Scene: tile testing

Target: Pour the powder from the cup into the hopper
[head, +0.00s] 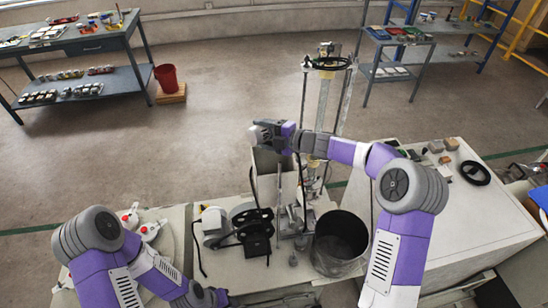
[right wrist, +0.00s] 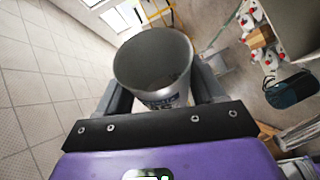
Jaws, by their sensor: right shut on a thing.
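My right gripper (head: 268,131) is shut on a cup and holds it in the air beside the tall machine. The cup (head: 256,136) looks pale and small in the head view. In the right wrist view the grey cup (right wrist: 152,62) sits between the two fingers (right wrist: 158,92), with its open rim and part of its inside showing; powder cannot be made out clearly. A grey open-topped box, seemingly the hopper (head: 271,166), stands just below the right gripper, partly hidden by it. My left gripper (head: 213,298) is low at the bottom edge; its fingers are unclear.
The tall machine (head: 325,90) rises behind my right forearm. A dark open bucket (head: 340,240) and a black motor unit (head: 252,228) stand on the near table. A white table (head: 470,215) with small items is at right.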

